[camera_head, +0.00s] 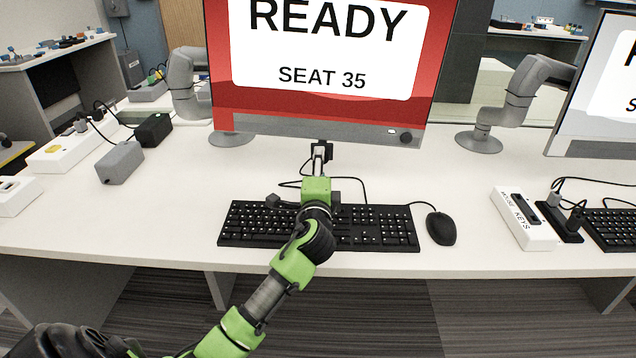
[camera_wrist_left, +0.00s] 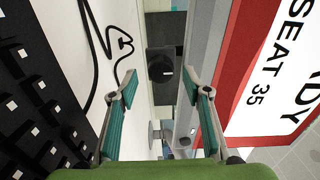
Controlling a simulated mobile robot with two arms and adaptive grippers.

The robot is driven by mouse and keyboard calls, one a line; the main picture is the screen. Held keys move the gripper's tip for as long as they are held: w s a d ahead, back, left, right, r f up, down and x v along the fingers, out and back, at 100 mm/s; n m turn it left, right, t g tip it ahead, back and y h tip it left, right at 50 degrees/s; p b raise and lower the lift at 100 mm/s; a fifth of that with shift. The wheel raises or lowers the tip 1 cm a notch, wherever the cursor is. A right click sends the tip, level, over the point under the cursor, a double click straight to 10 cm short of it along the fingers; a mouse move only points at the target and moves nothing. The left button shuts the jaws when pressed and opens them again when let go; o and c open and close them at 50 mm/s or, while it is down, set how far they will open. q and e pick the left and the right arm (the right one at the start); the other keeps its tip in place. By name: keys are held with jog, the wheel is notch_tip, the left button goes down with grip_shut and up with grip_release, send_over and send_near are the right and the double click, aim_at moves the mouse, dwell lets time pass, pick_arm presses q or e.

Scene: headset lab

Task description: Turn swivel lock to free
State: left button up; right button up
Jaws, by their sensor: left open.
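In the left wrist view a round black knob (camera_wrist_left: 161,69) with a small white mark sits on a dark block. It looks like the swivel lock. My left gripper (camera_wrist_left: 160,86) is open, one finger on each side of the knob in the picture. The fingers do not appear to touch it; the exact gap cannot be told. In the head view my left gripper (camera_head: 319,158) reaches over the keyboard to a black part (camera_head: 325,147) just below the red monitor (camera_head: 320,122), and hides some of it. My right gripper is not in view.
A black keyboard (camera_head: 385,228) lies under my left arm, with a mouse (camera_head: 441,228) to its right. A cable (camera_head: 360,182) loops behind the keyboard. Boxes (camera_head: 120,162) stand left.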

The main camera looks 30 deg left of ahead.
pick_arm(q)
jog(key=v, duration=0.9)
jog(key=shift+s, duration=0.2)
